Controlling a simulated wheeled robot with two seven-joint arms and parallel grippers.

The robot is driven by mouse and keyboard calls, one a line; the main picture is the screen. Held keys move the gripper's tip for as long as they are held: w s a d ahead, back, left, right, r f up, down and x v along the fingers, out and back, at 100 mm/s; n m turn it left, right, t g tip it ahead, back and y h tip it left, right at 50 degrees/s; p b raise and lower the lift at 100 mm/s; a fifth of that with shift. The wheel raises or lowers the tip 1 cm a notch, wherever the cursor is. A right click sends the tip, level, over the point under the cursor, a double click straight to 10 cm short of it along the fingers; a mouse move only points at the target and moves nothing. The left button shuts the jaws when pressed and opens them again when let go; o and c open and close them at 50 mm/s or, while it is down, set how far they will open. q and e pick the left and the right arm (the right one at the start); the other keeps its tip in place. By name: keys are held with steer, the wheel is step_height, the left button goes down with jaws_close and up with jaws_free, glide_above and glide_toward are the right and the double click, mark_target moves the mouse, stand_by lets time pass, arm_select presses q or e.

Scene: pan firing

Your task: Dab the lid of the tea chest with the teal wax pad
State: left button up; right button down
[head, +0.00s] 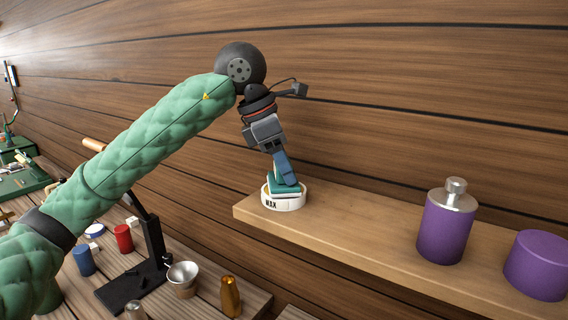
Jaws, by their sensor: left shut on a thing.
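My left gripper (284,180) reaches in from the left and points down at the near-left end of the wall shelf. It is shut on the teal wax pad (284,189). The pad sits at the mouth of a round white wax dish (284,203) with dark lettering on its side. Whether the pad touches the dish is too small to tell. I cannot make out a tea chest in this view. My right gripper is out of view.
The wooden shelf (350,230) also bears a purple flask (446,228) with a silver top and a purple round canister (538,265). Below left, a workbench holds a metal cup (183,274), a brass piece (230,297), a black stand (153,243) and red and blue cylinders.

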arm_select(q)
steer(key=shift+f, duration=0.3)
steer(key=shift+f+b, duration=0.15)
steer(key=shift+b, duration=0.65)
stand_by(2.4)
steer(key=shift+r+p, duration=0.65)
steer(key=shift+r, duration=3)
